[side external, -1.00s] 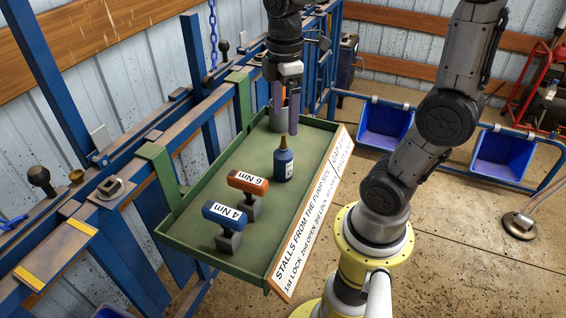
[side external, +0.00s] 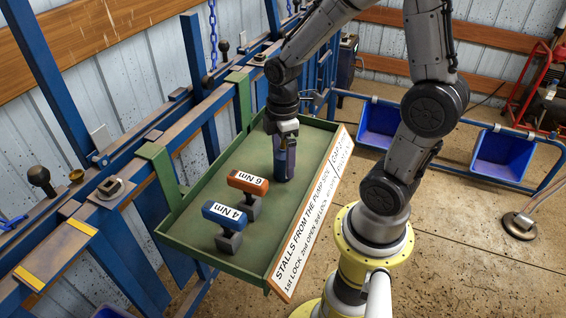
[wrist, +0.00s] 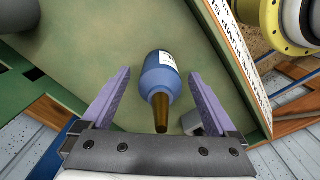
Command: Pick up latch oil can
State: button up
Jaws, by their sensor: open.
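The latch oil can is a blue bottle with a brown tapered neck and a white label. It stands in the green tray (side external: 190,246); in the side view only part of the can (side external: 283,172) shows behind my fingers. My gripper (side external: 286,160) points down over it from above. In the wrist view the can (wrist: 160,76) lies between the two purple fingers of my gripper (wrist: 155,88). The fingers are spread, with visible gaps on both sides of the can. The neck points toward the wrist.
An orange-topped "6 Nm" tool (side external: 248,184) and a blue-topped "4 Nm" tool (side external: 227,217) stand in the tray on the near side of the can. A white lettered board (side external: 312,225) edges the tray's right side. A blue rail frame (side external: 188,105) runs along the left.

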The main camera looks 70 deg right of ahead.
jog(key=shift+f, duration=0.45)
grip_shut()
jog(key=shift+r, duration=0.1)
